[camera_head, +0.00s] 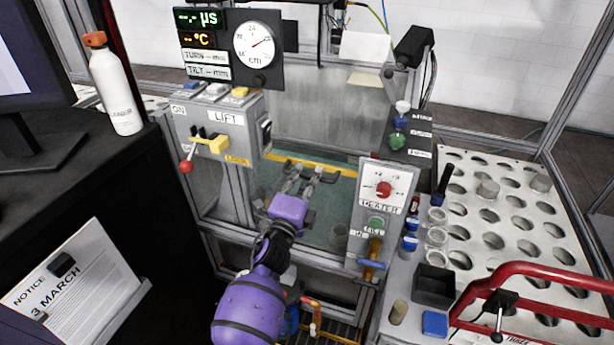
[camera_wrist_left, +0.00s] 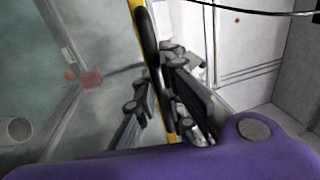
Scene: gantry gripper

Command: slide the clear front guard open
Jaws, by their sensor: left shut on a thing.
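The clear front guard (camera_head: 268,190) is a see-through panel with a yellow strip along its top edge, set in the metal frame in the head view. A black bar handle (camera_wrist_left: 152,55) runs beside the yellow strip in the wrist view. My left gripper (camera_head: 308,174) reaches up from below, and its fingers close around the black handle. In the wrist view the fingers (camera_wrist_left: 168,105) stand on both sides of the bar. The fingers hide part of the handle. Above the yellow strip, a grey, hazy panel shows behind. My right gripper is not in view.
The grey LIFT box (camera_head: 225,118) with a red-knobbed lever stands left of the guard. The white dial panel (camera_head: 384,188) stands close on the right. A perforated rack (camera_head: 500,215) and a red tube handle (camera_head: 540,270) lie farther right. A white bottle (camera_head: 117,90) stands left.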

